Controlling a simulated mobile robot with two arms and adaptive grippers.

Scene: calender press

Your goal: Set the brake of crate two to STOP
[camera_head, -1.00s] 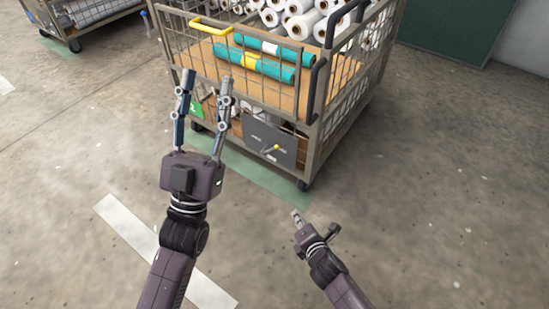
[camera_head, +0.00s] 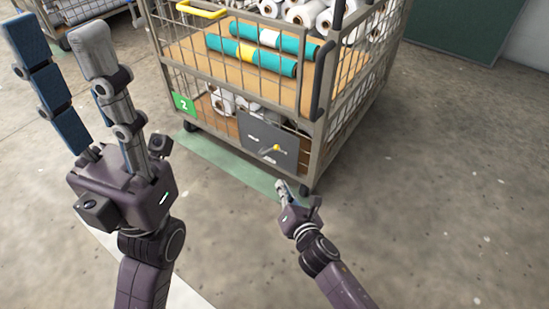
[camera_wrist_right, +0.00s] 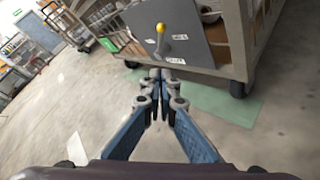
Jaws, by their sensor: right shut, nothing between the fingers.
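Crate two is a wire-sided cart (camera_head: 312,128) with a green "2" sign (camera_head: 184,104) on its near side. A grey brake plate (camera_head: 258,140) sits low on that side. Its lever has a yellow knob (camera_head: 276,148); in the right wrist view the knob (camera_wrist_right: 160,28) shows near the top, with small white labels on the plate too small to read. My right gripper (camera_head: 281,186) is shut and empty, below and in front of the plate, apart from the lever; it also shows in the right wrist view (camera_wrist_right: 162,75). My left gripper (camera_head: 55,38) is open and empty, raised at the left.
The cart holds teal rolls (camera_head: 252,55) and white rolls, and has a yellow handle (camera_head: 202,10) on its top rail. Another cart (camera_head: 75,14) stands at the back left. A dark green board (camera_head: 465,28) is at the back right. The floor at right is clear.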

